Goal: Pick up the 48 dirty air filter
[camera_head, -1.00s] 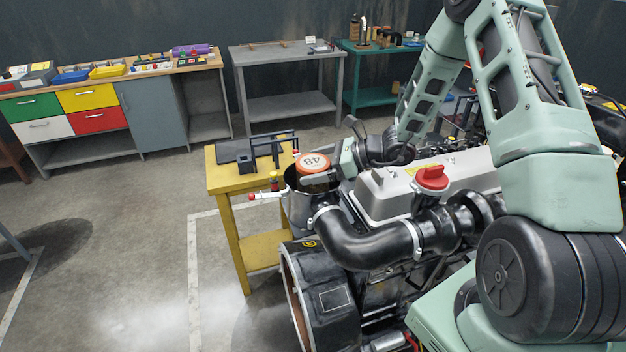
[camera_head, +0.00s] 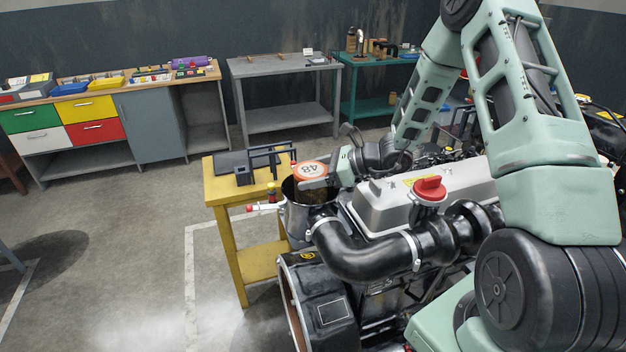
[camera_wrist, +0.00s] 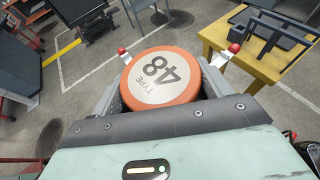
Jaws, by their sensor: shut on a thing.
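The 48 dirty air filter (camera_head: 312,170) has an orange rim and a white top marked 48. Its brownish side shows just above the open metal canister (camera_head: 306,216) on the engine; its lower end is hidden by the canister wall. In the wrist view, the filter (camera_wrist: 160,77) lies between the two fingers of my gripper (camera_wrist: 161,88), its label reading TYPE 48. My gripper (camera_head: 318,182) is shut on the filter near its top, reaching in from the right.
The engine (camera_head: 400,190) with its black intake hose (camera_head: 365,252) and red cap (camera_head: 430,188) lies right of and below the canister. A yellow table (camera_head: 222,190) with a black stand is close behind. Open floor lies to the left.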

